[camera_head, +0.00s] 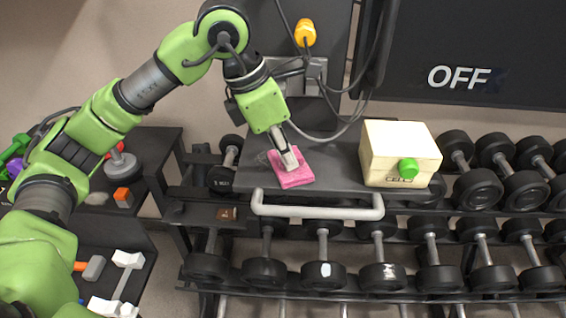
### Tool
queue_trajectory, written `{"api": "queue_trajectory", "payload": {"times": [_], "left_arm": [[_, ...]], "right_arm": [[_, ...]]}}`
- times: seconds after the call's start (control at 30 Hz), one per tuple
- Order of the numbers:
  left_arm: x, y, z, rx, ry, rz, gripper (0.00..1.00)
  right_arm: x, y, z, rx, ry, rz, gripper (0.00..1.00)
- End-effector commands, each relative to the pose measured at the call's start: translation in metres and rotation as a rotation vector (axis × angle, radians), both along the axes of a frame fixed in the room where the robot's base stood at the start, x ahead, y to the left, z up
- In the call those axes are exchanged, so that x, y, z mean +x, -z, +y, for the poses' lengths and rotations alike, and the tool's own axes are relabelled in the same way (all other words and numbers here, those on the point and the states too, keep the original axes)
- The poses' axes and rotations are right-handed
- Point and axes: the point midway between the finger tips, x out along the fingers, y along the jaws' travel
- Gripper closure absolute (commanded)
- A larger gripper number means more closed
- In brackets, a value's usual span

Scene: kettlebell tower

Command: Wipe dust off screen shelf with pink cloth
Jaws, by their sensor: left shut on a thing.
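The pink cloth (292,178) is a small folded pad on the dark screen shelf (335,172), left of the shelf's middle. My left gripper (289,162) points down at the cloth from above and is shut on it. The cloth appears to rest on the shelf surface. A faint pale patch, possibly dust, shows on the shelf just left of the cloth. My right gripper is not in view.
A cream box (398,148) with a green knob stands on the shelf's right part. A pale handle bar (318,212) runs along the shelf's front. Dumbbell racks (385,275) lie below and right.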

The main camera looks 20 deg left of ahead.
Motion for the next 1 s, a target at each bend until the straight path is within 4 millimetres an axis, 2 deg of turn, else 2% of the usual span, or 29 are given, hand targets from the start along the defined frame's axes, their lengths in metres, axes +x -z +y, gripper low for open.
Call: {"api": "queue_trajectory", "payload": {"times": [0.23, 0.67, 1.0], "left_arm": [[-0.015, 0.004, 0.019, 0.001, -0.001, 0.002, 1.0], [-0.018, 0.003, 0.022, 0.004, 0.001, 0.005, 1.0], [-0.018, -0.018, 0.022, 0.003, 0.0, 0.003, 1.0]], "right_arm": [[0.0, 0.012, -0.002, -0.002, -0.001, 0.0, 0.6], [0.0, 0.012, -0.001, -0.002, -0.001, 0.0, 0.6], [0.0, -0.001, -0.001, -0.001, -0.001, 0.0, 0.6]]}}
